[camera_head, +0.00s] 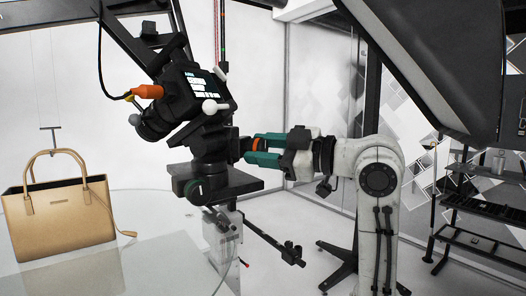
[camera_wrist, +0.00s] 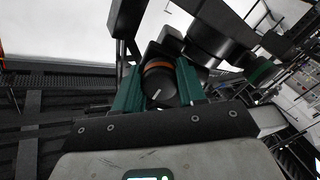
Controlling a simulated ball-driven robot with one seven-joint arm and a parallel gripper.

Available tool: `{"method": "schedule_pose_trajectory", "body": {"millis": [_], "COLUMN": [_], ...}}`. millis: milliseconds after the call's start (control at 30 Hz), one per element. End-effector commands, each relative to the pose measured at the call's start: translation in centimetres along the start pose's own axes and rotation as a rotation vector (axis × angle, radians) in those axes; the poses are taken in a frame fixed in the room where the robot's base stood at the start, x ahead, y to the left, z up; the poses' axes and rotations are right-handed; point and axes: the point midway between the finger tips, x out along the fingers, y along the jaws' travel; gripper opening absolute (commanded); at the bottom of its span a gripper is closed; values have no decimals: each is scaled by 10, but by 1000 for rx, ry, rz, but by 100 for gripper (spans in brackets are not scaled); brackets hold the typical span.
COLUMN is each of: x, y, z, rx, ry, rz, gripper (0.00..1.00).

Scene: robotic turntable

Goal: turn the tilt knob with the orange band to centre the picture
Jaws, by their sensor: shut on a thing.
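The tilt knob with the orange band (camera_wrist: 160,86) is a dark round knob in the wrist view, with a pale slanted mark on its face. My gripper (camera_wrist: 160,80) is shut on it, one green finger on each side. In the head view the orange band (camera_head: 259,142) shows between the fingers of my gripper (camera_head: 249,149), at the right of the tripod head; most of the knob is hidden. The camera (camera_head: 183,98) on the head leans down to the left. Its lit rear screen (camera_head: 205,84) is too small to read.
A tan handbag (camera_head: 62,215) stands on the pale round table (camera_head: 150,205) at the left. A handle bar (camera_head: 275,243) sticks out below the head towards the right. A large dark panel (camera_head: 440,60) hangs at upper right, above a shelf rack (camera_head: 485,210).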

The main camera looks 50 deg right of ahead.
Motion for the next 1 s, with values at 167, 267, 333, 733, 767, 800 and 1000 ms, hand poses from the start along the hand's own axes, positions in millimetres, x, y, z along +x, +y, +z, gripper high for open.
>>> {"method": "schedule_pose_trajectory", "body": {"millis": [167, 267, 333, 733, 767, 800, 1000], "x": [0, 0, 0, -8, -11, -16, -55], "y": [0, 0, 0, 0, 0, 0, 0], "z": [1, 1, 0, 1, 1, 1, 2], "rx": [2, 2, 2, 1, 1, 0, -1], "ry": [-2, -1, -1, -1, -1, 0, -2], "rz": [0, 0, 0, 2, 2, 3, 5], "gripper": [45, 54, 61, 65, 65, 65, 65]}}
